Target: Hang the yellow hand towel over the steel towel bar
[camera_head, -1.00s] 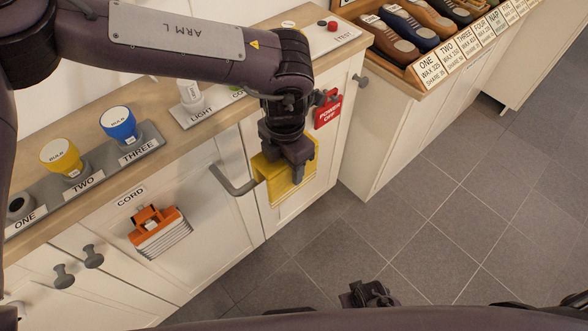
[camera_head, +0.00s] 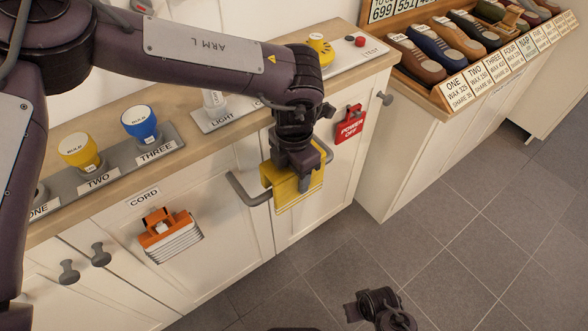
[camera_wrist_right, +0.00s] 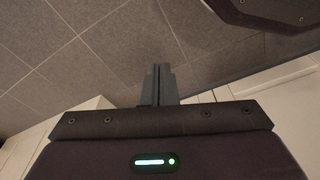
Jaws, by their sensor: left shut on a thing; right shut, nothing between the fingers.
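The yellow hand towel (camera_head: 284,193) is at the steel towel bar (camera_head: 240,190) on the cabinet front in the head view. My left gripper (camera_head: 305,178) is shut on the towel from above, and the gripper covers part of it. The towel hangs in front of the cabinet door; whether it drapes fully over the bar is hidden. My right gripper (camera_head: 352,308) is low at the bottom of the head view, away from the towel. The right wrist view shows its fingers (camera_wrist_right: 159,84) shut together and empty over floor tiles.
An orange cord holder (camera_head: 165,235) and a red POWER OFF tag (camera_head: 350,124) hang on the cabinet fronts. A shoe rack (camera_head: 440,50) is at the upper right. The tiled floor (camera_head: 440,230) is clear.

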